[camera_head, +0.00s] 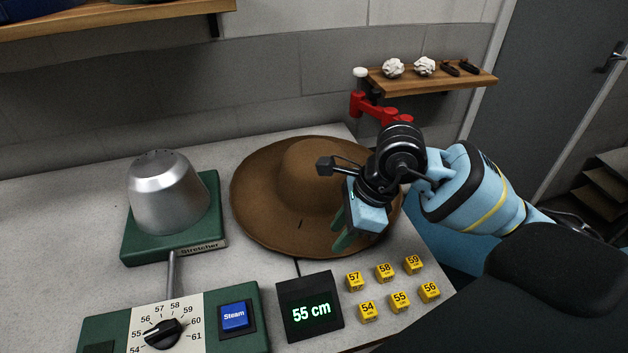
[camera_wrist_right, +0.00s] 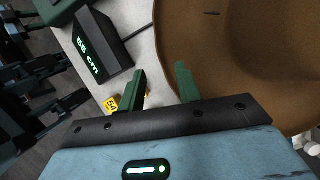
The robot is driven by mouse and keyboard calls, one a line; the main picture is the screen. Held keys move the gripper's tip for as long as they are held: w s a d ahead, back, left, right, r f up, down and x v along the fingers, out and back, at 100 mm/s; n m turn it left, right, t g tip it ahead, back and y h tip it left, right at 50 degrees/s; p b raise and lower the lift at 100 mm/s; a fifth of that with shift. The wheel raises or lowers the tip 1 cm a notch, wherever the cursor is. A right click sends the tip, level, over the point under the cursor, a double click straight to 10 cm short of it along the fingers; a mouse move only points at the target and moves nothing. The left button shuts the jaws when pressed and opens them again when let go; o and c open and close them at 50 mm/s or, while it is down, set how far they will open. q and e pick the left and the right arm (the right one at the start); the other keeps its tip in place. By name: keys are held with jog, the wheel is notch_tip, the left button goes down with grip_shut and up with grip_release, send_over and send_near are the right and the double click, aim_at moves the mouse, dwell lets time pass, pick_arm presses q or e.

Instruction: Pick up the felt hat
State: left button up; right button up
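The brown felt hat (camera_head: 270,190) lies brim down on the grey table (camera_head: 80,215), with its round crown upward. My right gripper (camera_head: 343,232) is over the right front part of the hat's brim and hides some of it. In the right wrist view its two green fingers (camera_wrist_right: 160,88) stand apart with nothing between them. The hat's brim (camera_wrist_right: 225,60) is beside and beyond the right-hand finger there. I cannot tell whether that finger touches the brim. My left gripper is not in view.
The metal stretcher dome (camera_head: 168,195) on its green base stands left of the hat. The dial panel (camera_head: 165,325), a 55 cm display (camera_head: 310,308) and several yellow numbered cubes (camera_head: 400,300) are in front. A red bracket (camera_head: 375,105) and small shelf (camera_head: 430,82) are behind.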

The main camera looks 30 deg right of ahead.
aim_at(322, 251)
jog(key=shift+w+a+f, duration=0.2)
jog(key=shift+w+f, duration=0.05)
jog(key=shift+f, duration=0.3)
jog(key=shift+a+f, duration=0.3)
jog(key=shift+f, duration=0.05)
jog(key=x, duration=0.4)
jog(key=shift+w+a+f, duration=0.1)
jog(key=shift+w+a, duration=0.05)
jog(key=shift+w, duration=0.05)
grip_shut()
